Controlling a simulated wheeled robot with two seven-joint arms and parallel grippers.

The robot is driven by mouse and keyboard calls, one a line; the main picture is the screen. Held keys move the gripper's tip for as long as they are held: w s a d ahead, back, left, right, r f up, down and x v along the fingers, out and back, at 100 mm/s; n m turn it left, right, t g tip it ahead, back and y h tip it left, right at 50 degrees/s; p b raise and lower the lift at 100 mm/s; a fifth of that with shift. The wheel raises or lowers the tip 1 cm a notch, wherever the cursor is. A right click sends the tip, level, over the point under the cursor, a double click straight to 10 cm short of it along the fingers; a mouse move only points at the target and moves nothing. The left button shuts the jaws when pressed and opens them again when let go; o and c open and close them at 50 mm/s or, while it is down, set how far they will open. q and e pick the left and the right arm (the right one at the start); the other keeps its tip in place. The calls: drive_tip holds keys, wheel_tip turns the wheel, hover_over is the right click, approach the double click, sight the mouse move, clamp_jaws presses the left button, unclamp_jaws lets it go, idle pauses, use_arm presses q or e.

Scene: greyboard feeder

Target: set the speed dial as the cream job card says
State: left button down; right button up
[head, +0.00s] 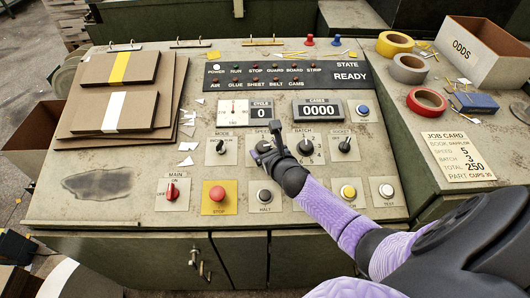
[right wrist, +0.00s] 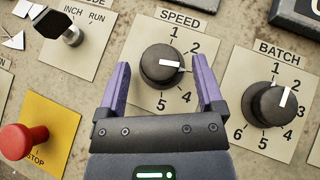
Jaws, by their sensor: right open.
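The cream job card (head: 456,156) lies on the right-hand bench; its SPEED line appears to read 5 and its BATCH line 3. The speed dial (right wrist: 163,66) is a round black knob with a white pointer on a cream plate. The pointer aims right, between 2 and 4; the number there is hidden by a finger. My right gripper (head: 266,144) is over this dial. In the right wrist view its purple fingers stand open on either side of the knob, with gaps visible. In the head view the gripper mostly covers the dial. My left gripper is out of view.
The batch dial (right wrist: 272,103) is close on the right, its pointer near 2. The mode switch (right wrist: 72,35) and red stop button (right wrist: 28,140) are on the left. A lit panel (head: 349,77) reads STATE READY. Tape rolls and an ODDS box (head: 481,50) stand at right.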

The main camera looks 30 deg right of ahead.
drive_tip(key=shift+w+f, duration=0.1)
drive_tip(key=shift+w, duration=0.25)
clamp_jaws()
